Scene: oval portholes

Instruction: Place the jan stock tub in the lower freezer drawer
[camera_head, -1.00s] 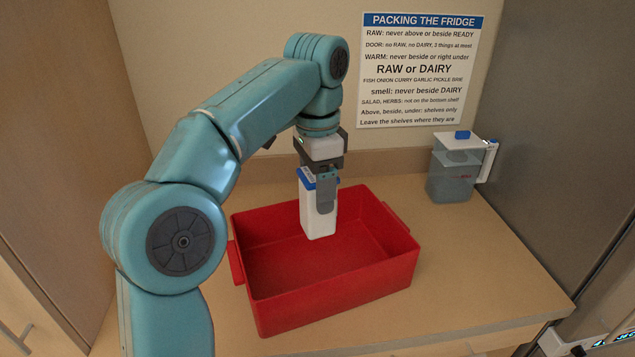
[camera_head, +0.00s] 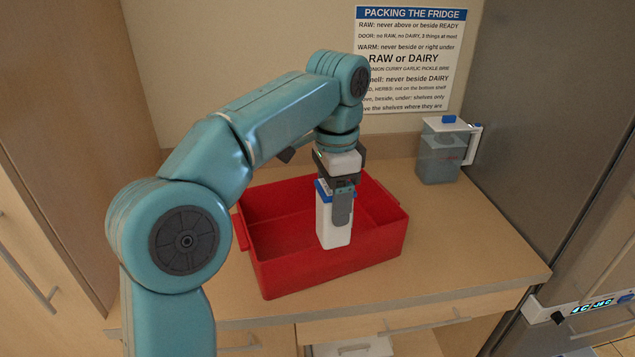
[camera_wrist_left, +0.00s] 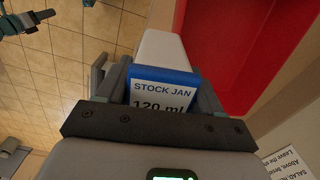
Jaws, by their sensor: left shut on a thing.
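The jan stock tub (camera_head: 333,226) is a tall white tub with a blue lid. My left gripper (camera_head: 342,205) is shut on it and holds it upright over the front part of the red crate. In the left wrist view the tub's lid (camera_wrist_left: 163,85) reads "STOCK JAN 120 ml" between my fingers. The tub hides part of the crate's floor and front wall. The lower freezer drawer cannot be made out for sure.
The red crate (camera_head: 337,275) looks empty and stands on the wooden counter (camera_head: 470,235). A lidded jug (camera_head: 440,155) stands at the back right beside the grey fridge side (camera_head: 560,110). A sign (camera_head: 410,60) hangs on the wall. The counter right of the crate is clear.

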